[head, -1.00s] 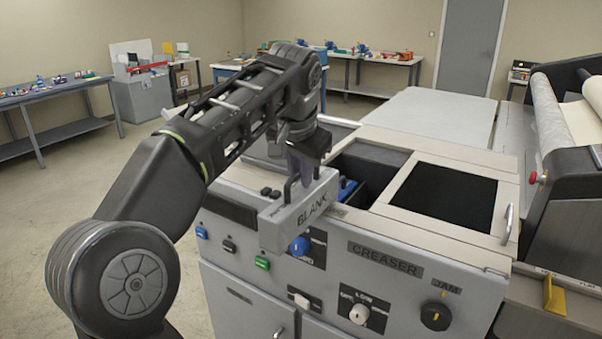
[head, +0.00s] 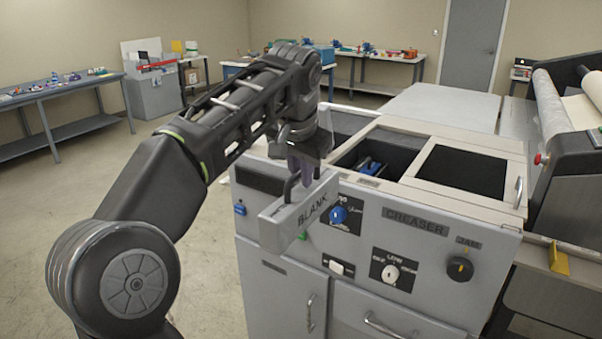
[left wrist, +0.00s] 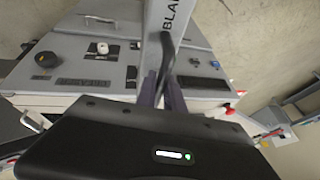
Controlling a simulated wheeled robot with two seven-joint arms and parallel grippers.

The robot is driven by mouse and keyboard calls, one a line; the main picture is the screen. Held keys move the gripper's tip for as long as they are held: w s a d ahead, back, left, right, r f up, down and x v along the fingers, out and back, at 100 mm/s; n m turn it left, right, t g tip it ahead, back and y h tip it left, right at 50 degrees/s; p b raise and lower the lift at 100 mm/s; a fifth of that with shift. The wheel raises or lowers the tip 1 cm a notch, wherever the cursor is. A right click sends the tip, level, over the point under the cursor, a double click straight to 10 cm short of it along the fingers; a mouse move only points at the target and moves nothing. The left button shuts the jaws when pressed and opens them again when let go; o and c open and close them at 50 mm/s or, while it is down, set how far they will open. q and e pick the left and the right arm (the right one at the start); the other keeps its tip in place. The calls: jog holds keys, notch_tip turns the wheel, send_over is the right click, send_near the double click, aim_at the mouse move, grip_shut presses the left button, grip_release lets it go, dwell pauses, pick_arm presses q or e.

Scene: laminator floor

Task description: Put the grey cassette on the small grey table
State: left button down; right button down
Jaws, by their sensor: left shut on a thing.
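The grey cassette (head: 300,215), marked BLANK, hangs by its dark handle from my left gripper (head: 304,172) in the head view. My left gripper is shut on that handle and holds the cassette in the air in front of the creaser's panel. In the left wrist view, the cassette (left wrist: 163,40) stands out beyond the fingers (left wrist: 162,92), with the dark handle between them. I cannot tell which of the tables in view is the small grey table. My right gripper is not in view.
The grey creaser (head: 385,300) with knobs, handles and an open bay (head: 375,160) is close behind the cassette. A long table (head: 60,95) with small items stands at the left. Open floor (head: 190,260) lies left of the creaser. A roller machine (head: 570,150) stands at the right.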

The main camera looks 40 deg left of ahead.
aim_at(316, 191)
pick_arm(q)
jog(key=shift+s+d+f, duration=0.2)
jog(key=shift+s, duration=0.15)
jog(key=shift+d+f, duration=0.2)
jog(key=shift+f, duration=0.1)
jog(key=w+f, duration=0.1)
jog(key=d+f, duration=0.1)
jog(key=w, duration=0.1)
jog(key=shift+w+d+f, duration=0.25)
jog(key=shift+w+f, duration=0.05)
jog(key=shift+f, duration=0.1)
jog(key=w+d+f+b, duration=0.1)
jog(key=d+f, duration=1.8)
jog(key=f, duration=0.3)
jog(key=shift+w+d+f, duration=0.15)
jog(key=shift+d+f, duration=0.2)
jog(key=shift+d, duration=0.05)
